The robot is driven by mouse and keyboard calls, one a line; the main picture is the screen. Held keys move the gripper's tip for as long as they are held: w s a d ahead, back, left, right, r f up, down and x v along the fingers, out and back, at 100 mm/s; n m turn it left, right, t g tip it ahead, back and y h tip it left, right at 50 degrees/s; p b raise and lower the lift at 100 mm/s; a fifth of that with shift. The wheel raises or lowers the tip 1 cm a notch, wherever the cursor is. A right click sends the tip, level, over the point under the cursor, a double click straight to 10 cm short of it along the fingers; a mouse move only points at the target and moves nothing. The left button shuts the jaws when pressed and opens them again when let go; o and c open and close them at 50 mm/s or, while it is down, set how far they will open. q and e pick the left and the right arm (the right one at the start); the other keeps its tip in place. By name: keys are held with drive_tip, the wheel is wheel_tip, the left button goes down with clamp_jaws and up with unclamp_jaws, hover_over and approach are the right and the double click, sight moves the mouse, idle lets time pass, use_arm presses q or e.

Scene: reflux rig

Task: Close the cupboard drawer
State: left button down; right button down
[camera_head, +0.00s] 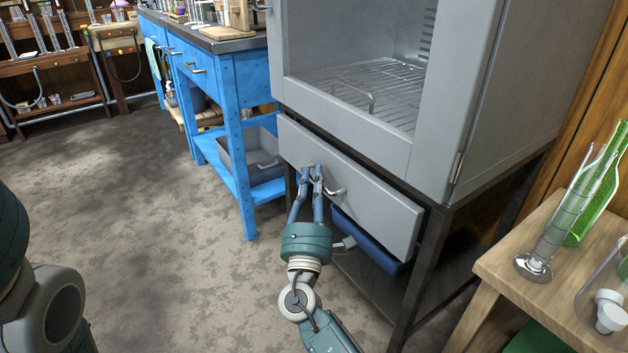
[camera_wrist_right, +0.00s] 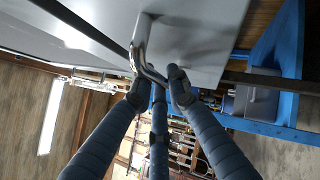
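The grey cupboard drawer (camera_head: 375,199) is under the cupboard's chamber in the head view. Its front stands out from the dark frame, so it looks partly open. A curved metal handle (camera_head: 337,191) is on the front. My right gripper (camera_head: 312,174) is at the left part of this handle. In the right wrist view the handle (camera_wrist_right: 141,48) runs down to the fingertips (camera_wrist_right: 159,88), with fingers on both sides of its lower end. Whether they grip it firmly is unclear. My left gripper is out of view; only part of my left arm shows at the left edge.
The cupboard (camera_head: 480,90) has an open chamber with a wire rack (camera_head: 375,85). A blue bench (camera_head: 240,130) stands left. A wooden table (camera_head: 520,245) with glassware stands right. The floor (camera_head: 140,220) at left is clear.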

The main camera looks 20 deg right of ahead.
sight(330, 177)
drive_tip(key=shift+d, duration=0.1)
drive_tip(key=shift+w+d+b, duration=0.1)
drive_tip(key=shift+w+d, duration=0.1)
drive_tip(key=shift+d, duration=0.5)
drive_tip(key=shift+w+d+b, duration=0.1)
drive_tip(key=shift+w+d, duration=0.15)
drive_tip(key=shift+d, duration=0.45)
drive_tip(key=shift+w+d+b, duration=0.1)
drive_tip(key=shift+w+d, duration=0.1)
drive_tip(key=shift+d, duration=0.5)
drive_tip(key=c, duration=1.9)
unclamp_jaws()
drive_tip(key=shift+c, duration=0.2)
drive_tip(key=v, duration=1.2)
